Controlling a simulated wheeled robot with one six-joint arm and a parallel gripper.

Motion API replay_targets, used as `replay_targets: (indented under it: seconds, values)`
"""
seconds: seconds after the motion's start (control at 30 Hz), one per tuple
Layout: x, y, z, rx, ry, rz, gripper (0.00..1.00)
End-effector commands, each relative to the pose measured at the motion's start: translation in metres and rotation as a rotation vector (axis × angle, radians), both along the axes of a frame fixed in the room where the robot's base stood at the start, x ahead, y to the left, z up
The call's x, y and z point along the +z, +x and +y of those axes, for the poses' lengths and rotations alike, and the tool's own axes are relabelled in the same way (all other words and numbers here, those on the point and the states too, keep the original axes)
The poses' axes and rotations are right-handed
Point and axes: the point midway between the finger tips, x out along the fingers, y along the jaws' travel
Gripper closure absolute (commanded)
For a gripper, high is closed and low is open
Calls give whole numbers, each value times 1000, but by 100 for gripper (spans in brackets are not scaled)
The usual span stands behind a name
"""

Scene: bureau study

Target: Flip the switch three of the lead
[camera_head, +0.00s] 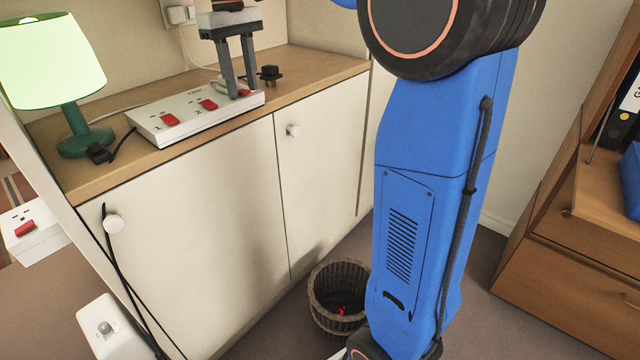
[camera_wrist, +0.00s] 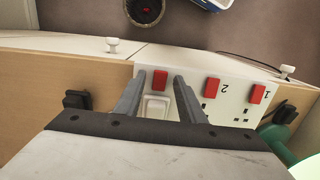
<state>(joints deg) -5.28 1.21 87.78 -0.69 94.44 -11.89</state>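The white extension lead (camera_head: 185,118) lies on the wooden top of the low cabinet, with red rocker switches along it. Switch one (camera_head: 170,120) and switch two (camera_head: 208,104) show clearly in the head view, and in the wrist view as switch one (camera_wrist: 257,94) and switch two (camera_wrist: 213,87). My gripper (camera_head: 242,94) points down over the lead's right end. In the wrist view my gripper (camera_wrist: 160,76) is open, with switch three (camera_wrist: 160,79) between its fingertips. A finger partly hides that switch in the head view. I cannot tell whether the fingers touch the lead.
A green lamp (camera_head: 72,125) stands left of the lead, with a black plug (camera_head: 100,153) beside it. Another black plug (camera_head: 270,73) lies right of the lead. A wastebasket (camera_head: 338,290) stands on the floor. A separate white socket block (camera_head: 35,232) is at the left.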

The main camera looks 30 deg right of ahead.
Motion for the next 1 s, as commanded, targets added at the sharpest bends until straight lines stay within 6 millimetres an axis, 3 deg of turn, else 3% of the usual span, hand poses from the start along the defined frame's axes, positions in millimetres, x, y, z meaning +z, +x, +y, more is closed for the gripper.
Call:
replay_targets:
  seconds: [0.17, 0.43, 1.0]
  values:
    - [1, -3, -1, -1, 18, -63, 64]
    - [32, -1, -1, 0, 18, -60, 64]
    - [121, -1, 0, 0, 18, -61, 64]
